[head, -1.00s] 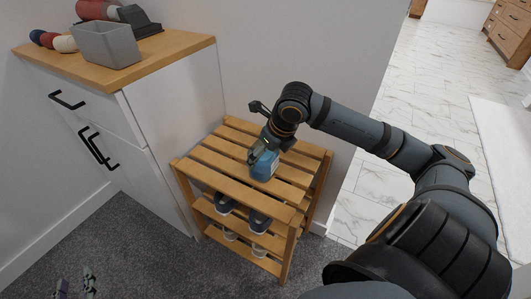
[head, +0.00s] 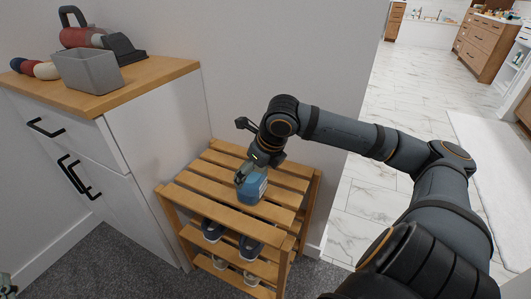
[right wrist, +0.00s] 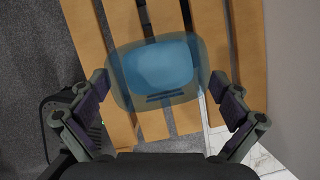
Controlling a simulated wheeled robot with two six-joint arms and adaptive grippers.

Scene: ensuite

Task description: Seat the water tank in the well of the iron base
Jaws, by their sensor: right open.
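The water tank (head: 252,188) is a translucent blue container on the top slats of a wooden rack. My right gripper (head: 252,168) is over it, pointing down. In the right wrist view the tank (right wrist: 155,72) lies between the spread fingers of the open right gripper (right wrist: 158,88), with a gap visible at the right finger; contact at the left is unclear. What looks like the iron base (head: 124,49) is a dark grey wedge on the cabinet top, beside a red body with a dark handle (head: 75,32). Its well cannot be made out. Only a sliver of my left gripper (head: 7,286) shows at the lower left edge.
The slatted rack (head: 213,192) holds shoes (head: 249,248) on its lower shelves. A grey open bin (head: 88,70) stands in front of the wedge on the white cabinet (head: 160,125). Rolled towels (head: 38,69) lie left. A wall stands behind the rack.

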